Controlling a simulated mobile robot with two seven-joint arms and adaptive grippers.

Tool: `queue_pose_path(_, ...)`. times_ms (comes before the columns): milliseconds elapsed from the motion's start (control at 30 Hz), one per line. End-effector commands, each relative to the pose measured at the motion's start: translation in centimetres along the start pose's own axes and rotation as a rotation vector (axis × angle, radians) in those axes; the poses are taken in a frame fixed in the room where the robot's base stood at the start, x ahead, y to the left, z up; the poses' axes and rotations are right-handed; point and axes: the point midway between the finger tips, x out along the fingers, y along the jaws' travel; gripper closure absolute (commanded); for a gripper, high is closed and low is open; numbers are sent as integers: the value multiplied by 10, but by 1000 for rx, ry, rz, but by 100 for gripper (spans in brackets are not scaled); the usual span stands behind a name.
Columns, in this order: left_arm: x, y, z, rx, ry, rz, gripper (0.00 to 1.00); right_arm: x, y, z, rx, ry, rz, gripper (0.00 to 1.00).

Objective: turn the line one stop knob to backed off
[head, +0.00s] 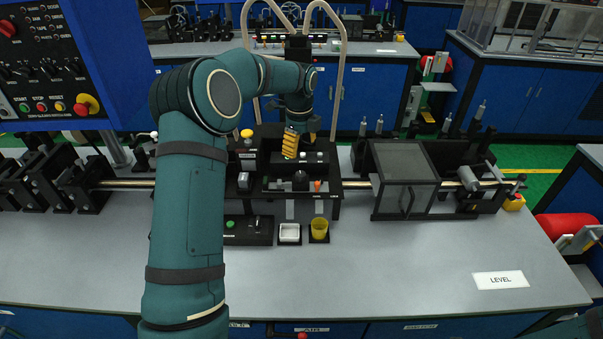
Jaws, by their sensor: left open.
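My left arm rises from the bottom and bends over the black machine (268,142) at the middle of the bench. Its gripper (299,136) points down over the machine's back part, open. A yellow ribbed piece (290,143) shows right at the fingers; I cannot tell whether it touches them. Below the gripper are a dark round knob (300,180) and a small orange part (317,185). No readable label tells which is the line one stop knob, and its setting cannot be read. My right gripper is out of view.
A yellow cup (319,228) and a white tray (289,233) stand in front of the machine. A dark clear-sided guard box (405,178) is to the right. A control panel (50,60) hangs at upper left. The front right bench top is clear around the LEVEL label (500,280).

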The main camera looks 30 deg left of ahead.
Motion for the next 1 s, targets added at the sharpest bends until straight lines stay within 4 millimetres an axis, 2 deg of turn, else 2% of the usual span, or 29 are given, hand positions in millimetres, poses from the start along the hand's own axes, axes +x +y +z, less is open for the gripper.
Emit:
queue_pose_path(33,13,0,0,0,1,5,36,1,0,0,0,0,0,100)
queue_pose_path(200,47,1,0,0,2,5,36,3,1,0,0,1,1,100)
queue_pose_path(500,94,0,-1,1,1,3,36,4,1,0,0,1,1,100)
queue_pose_path(700,106,0,0,0,1,1,36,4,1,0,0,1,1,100)
queue_pose_path(1000,108,0,0,0,1,1,35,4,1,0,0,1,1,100)
